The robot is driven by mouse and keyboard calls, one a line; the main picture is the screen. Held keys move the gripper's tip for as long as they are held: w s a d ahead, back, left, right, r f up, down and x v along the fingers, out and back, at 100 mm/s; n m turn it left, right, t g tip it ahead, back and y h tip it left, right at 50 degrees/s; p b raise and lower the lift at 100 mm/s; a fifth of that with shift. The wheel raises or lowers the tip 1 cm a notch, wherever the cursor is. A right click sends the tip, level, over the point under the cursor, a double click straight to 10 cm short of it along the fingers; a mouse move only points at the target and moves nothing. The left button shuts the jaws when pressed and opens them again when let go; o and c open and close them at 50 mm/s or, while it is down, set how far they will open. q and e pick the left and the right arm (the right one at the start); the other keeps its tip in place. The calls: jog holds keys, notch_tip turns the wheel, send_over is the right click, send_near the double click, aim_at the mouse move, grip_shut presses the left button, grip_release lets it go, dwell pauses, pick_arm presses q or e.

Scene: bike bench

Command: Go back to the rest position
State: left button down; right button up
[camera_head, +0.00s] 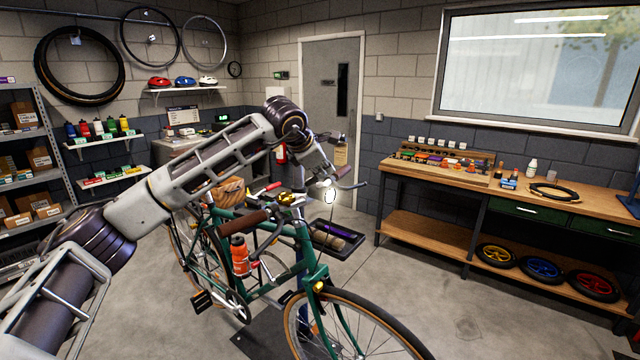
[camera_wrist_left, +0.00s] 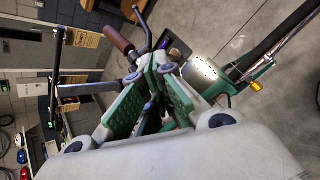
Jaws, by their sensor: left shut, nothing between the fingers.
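My left arm reaches in from the left, and its left gripper (camera_head: 326,184) is over the front of the green bicycle (camera_head: 318,272), close to the handlebar. In the left wrist view the green-padded fingers of the left gripper (camera_wrist_left: 149,74) are closed together with nothing between them. Beyond them show a brown handlebar grip (camera_wrist_left: 117,40), a lever and a lit round lamp (camera_wrist_left: 200,68). I cannot tell whether the fingers touch the bicycle. My right gripper is in neither view.
A wooden workbench (camera_head: 400,170) with small parts, bottles and a black ring stands at the right; its lower shelf holds several wheels. A shelf rack (camera_head: 50,150) stands at the left. A dark tray (camera_head: 335,240) sits by the bicycle. The floor (camera_head: 440,300) at the front right is clear.

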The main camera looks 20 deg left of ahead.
pick_arm(q)
jog(key=shift+r, duration=0.1)
jog(key=shift+r, duration=0.2)
jog(key=shift+r+p, duration=1)
jog(key=shift+r, duration=0.5)
notch_tip(320, 180, up, 2)
jog(key=shift+r+p, duration=0.25)
jog(key=shift+p, duration=0.45)
